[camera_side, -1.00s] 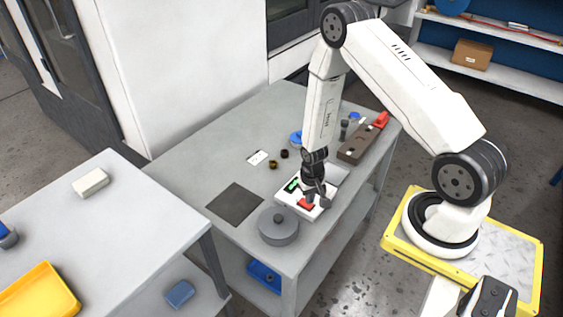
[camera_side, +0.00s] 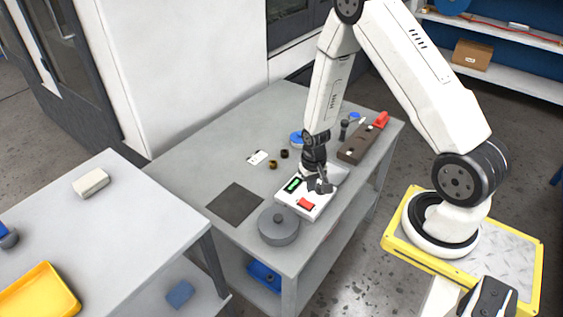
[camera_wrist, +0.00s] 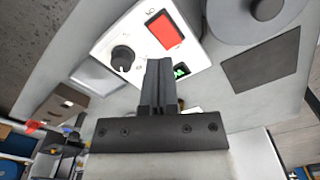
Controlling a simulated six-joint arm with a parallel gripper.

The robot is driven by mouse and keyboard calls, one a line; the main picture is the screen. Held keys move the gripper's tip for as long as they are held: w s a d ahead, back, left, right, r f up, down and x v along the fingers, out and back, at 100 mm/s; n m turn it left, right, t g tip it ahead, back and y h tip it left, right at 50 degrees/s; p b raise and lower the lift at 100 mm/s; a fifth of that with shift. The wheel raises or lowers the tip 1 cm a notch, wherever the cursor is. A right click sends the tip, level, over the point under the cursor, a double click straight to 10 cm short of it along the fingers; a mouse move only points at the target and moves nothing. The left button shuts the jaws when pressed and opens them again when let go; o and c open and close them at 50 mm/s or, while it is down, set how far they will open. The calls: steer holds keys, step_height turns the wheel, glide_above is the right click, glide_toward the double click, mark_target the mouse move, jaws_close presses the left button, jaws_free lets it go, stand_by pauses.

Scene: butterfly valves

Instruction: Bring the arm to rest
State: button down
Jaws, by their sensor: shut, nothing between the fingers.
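My gripper (camera_side: 319,186) is shut and empty. It hangs above a white control box on the grey table, and its fingers show side by side in the wrist view (camera_wrist: 159,82). The white box (camera_side: 311,209) has a red rectangular button or switch (camera_side: 306,204) and a green display (camera_side: 293,184). In the wrist view the box (camera_wrist: 110,43) shows the red switch (camera_wrist: 164,31), a black knob (camera_wrist: 123,55) and the green display (camera_wrist: 181,70), which the fingers partly border. I cannot tell the exact gap between fingers and box.
A round grey lidded thing (camera_side: 278,228) stands in front of the box, with a dark flat square (camera_side: 234,203) to its left. A brown block with a red part (camera_side: 362,145) lies behind, right. Small dark rings (camera_side: 284,154) lie on the table. The space above the table's left is clear.

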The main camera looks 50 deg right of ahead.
steer(key=shift+r, duration=0.3)
steer(key=s+a+r+n+t, duration=0.1)
steer(key=a+r, duration=0.4)
steer(key=r, duration=0.5)
steer(key=s+a+r+n+t, duration=0.1)
steer(key=s+a+r+n, duration=0.2)
steer(key=r, duration=0.7)
steer(key=a+n, duration=0.2)
steer(key=a, duration=0.1)
steer(key=shift+s+a+t, duration=0.25)
steer(key=shift+s+t, duration=0.05)
steer(key=shift+s, duration=0.05)
